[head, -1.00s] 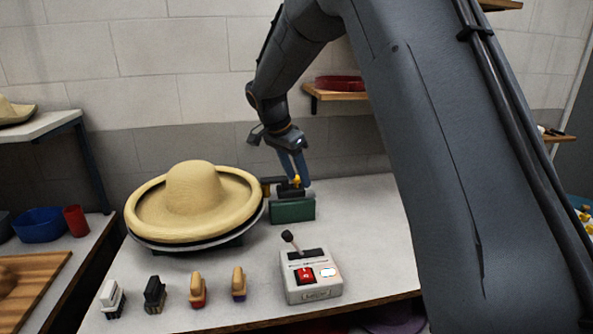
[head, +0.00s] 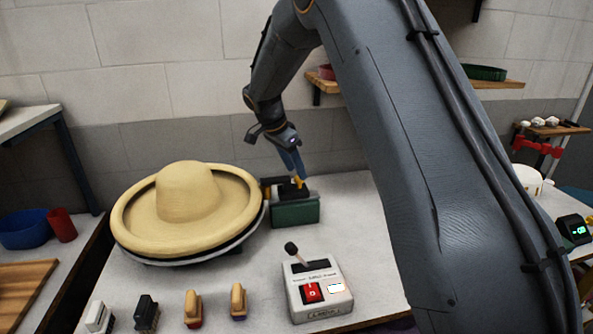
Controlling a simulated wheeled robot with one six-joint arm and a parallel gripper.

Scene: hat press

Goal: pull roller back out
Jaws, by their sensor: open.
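A straw hat (head: 188,205) with a wide upturned brim sits on a dark round stand at the left of the table. Right beside its brim stands a small green unit (head: 296,214) with a black top. A small dark and brownish part (head: 267,187), seemingly the roller, sits between this unit and the brim; I cannot tell whether it touches the brim. My gripper (head: 298,180) points down at the black top of the unit, its blue fingers ending in yellow tips. It is open; the tips overlap the unit's top and contact is unclear.
A white control box (head: 318,288) with a lever and red switch stands at the front. Several brushes (head: 193,308) line the front left. A wooden shelf (head: 330,82) is on the wall behind. The table right of the green unit is clear.

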